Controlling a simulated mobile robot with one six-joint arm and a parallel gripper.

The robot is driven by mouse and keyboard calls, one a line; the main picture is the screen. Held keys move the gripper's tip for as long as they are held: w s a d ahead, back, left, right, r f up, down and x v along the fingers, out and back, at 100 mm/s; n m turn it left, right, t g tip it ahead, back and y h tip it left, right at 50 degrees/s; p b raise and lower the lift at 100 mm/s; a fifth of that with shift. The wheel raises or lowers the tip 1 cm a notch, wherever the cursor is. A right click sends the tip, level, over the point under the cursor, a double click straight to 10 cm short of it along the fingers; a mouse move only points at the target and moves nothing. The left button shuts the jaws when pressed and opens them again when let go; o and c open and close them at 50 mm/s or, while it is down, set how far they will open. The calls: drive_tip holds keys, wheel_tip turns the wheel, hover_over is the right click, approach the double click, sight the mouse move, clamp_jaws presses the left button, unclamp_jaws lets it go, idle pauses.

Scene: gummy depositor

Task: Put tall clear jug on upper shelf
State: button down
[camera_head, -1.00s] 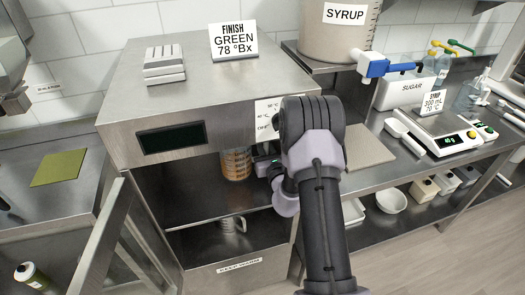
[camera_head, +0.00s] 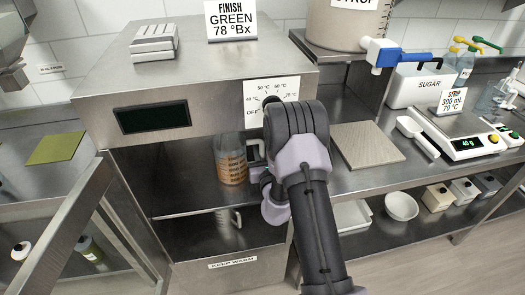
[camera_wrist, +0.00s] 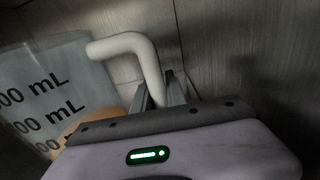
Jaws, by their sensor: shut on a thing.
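My gripper (camera_head: 262,165) reaches in from the right and is shut on the jug's handle. The wrist view shows the pale handle (camera_wrist: 128,42) between the fingers (camera_wrist: 160,92) and black mL marks on the jug wall (camera_wrist: 45,85). My arm hides the cabinet's right side.
A grey handled vessel (camera_head: 227,222) shows in the lower compartment. The cabinet door (camera_head: 80,215) stands open at left. A dial plate (camera_head: 272,98) is just above my gripper. The upper shelf left of the jug is clear.

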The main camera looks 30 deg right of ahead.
drive_tip(key=shift+f, duration=0.1)
drive_tip(key=c, duration=1.3)
unclamp_jaws()
drive_tip(key=shift+d, duration=0.1)
drive_tip(key=shift+c, duration=0.2)
drive_tip(key=shift+r, duration=0.2)
drive_tip(key=p+v, duration=0.1)
drive_tip(key=v, duration=1.1)
drive_tip(key=shift+s, duration=0.1)
